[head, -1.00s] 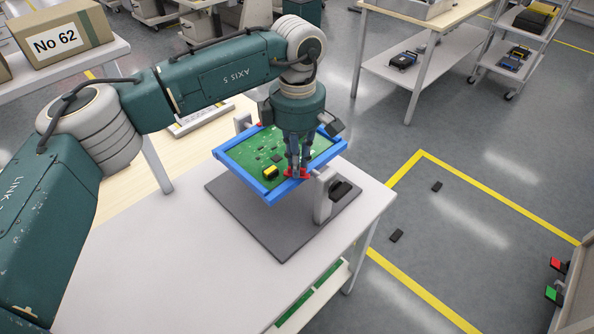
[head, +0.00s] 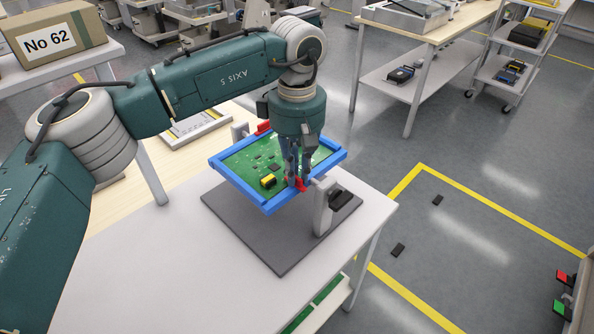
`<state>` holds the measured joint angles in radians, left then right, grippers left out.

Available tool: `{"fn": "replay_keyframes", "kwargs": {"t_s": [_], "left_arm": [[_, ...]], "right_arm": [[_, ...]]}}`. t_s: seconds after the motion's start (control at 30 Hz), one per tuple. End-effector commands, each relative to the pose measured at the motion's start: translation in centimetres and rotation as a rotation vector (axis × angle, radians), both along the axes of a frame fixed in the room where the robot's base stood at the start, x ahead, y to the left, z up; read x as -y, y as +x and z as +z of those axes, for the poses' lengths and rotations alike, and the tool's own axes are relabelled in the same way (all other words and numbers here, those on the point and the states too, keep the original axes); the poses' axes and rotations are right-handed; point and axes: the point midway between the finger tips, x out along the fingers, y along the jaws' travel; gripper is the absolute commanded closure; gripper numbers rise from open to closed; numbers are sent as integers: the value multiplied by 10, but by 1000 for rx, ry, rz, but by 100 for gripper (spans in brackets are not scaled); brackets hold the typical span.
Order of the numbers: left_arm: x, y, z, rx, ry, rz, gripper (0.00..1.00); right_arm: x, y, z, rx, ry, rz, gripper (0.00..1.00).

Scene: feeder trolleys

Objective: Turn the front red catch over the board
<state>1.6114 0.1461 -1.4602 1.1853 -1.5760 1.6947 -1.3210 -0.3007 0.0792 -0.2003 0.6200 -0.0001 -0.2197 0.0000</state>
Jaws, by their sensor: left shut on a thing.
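A green circuit board (head: 243,160) lies in a blue frame (head: 237,183) held on a stand above a dark grey mat (head: 232,223). The front red catch (head: 301,186) sits on the frame's near right edge. A second red catch (head: 263,127) shows at the far edge, beside the far post. My left gripper (head: 298,184) points down and is shut on the front red catch. Its fingers partly hide the catch, so its exact angle over the board is hard to tell. My right gripper is out of view.
A grey post with a black knob (head: 341,200) stands close to the right of my left gripper. The white table top (head: 150,265) is clear in front.

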Motion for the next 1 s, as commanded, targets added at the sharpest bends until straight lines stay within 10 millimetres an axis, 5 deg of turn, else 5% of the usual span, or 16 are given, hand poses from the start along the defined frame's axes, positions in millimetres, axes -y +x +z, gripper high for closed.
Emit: {"fn": "replay_keyframes", "kwargs": {"t_s": [0.43, 0.47, 0.57, 1.0], "left_arm": [[-1, 3, 3, 9, -1, -8, 100], [-1, 3, 3, 9, -1, -8, 85], [0, 2, 3, 7, -1, -8, 68], [0, 2, 15, 5, -1, -8, 68]], "right_arm": [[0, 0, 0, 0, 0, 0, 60], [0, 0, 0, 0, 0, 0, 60], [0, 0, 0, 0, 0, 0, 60], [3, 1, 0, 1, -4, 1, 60]]}}
